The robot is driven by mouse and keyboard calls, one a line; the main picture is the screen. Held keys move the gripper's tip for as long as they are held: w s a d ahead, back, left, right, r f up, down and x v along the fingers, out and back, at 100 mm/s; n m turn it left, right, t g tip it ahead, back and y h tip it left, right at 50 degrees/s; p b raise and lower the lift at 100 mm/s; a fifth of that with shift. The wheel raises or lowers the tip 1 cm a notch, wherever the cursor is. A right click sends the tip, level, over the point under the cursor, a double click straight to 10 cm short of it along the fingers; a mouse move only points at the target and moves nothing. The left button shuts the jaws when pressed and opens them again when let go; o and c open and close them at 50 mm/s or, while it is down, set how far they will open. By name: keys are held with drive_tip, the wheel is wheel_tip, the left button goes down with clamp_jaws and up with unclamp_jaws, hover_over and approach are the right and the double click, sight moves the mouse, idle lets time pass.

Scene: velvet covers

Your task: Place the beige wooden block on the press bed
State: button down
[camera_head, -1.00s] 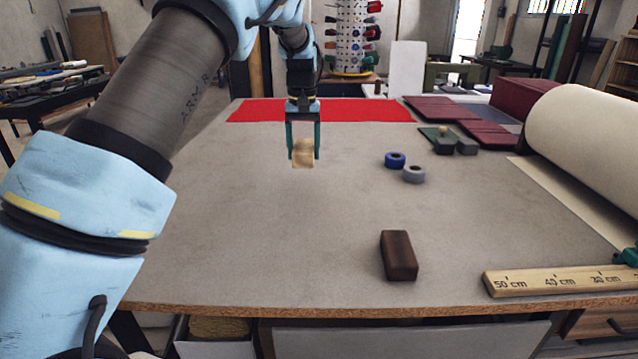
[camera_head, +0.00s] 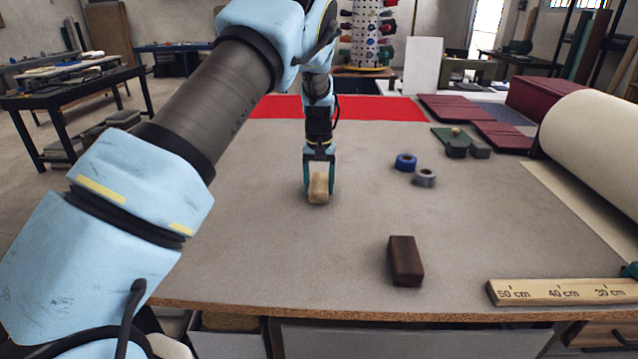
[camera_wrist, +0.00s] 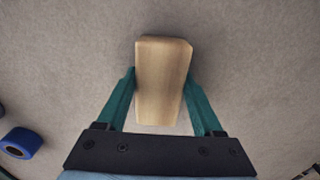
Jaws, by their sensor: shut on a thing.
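The beige wooden block (camera_head: 318,190) is between the two teal fingers of my gripper (camera_head: 319,186), over the middle-left of the grey table. In the wrist view, the block (camera_wrist: 163,80) sits between both fingertips of my gripper (camera_wrist: 163,90), reaching past them, and the fingers are shut on its sides. The block is low over the table surface; I cannot tell whether it touches it. A flat red sheet (camera_head: 385,108) lies along the table's back edge, behind the gripper. I cannot tell which thing is the press bed.
A dark brown block (camera_head: 406,262) lies near the front. Blue (camera_head: 406,162) and grey (camera_head: 425,178) rolls lie right of my gripper. Maroon pads (camera_head: 460,108), a cream roll (camera_head: 595,138) and a wooden ruler (camera_head: 560,291) line the right side. The table around my gripper is clear.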

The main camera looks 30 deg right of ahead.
drive_tip(key=shift+f, duration=0.2)
drive_tip(key=shift+c, duration=0.2)
unclamp_jaws()
